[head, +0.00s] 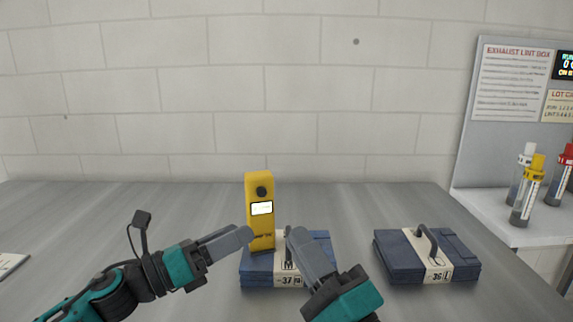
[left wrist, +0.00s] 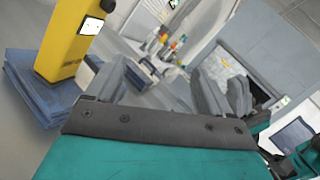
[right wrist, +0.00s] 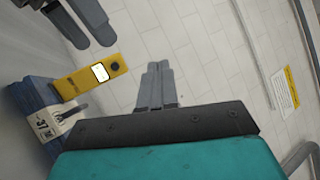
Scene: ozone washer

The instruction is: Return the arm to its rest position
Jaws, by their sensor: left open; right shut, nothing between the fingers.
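My left gripper (head: 247,236) is open and empty, with its fingertips just in front of the lower part of a yellow meter (head: 258,200) in the head view. Its spread fingers also show in the left wrist view (left wrist: 163,80). My right gripper (head: 297,238) is shut and empty, in front of a blue folded pack (head: 318,244) marked 37. Its fingers are together in the right wrist view (right wrist: 155,85). The yellow meter stands upright on the blue pack, with a lit screen and a dark round knob. My grippers partly hide the pack.
A second blue pack (head: 455,258) with a handle, marked 36, lies to the right. A side shelf (head: 482,205) at far right holds several capped tubes (head: 528,190) before a notice board (head: 465,130). The grey table (head: 110,205) is clear at the back left.

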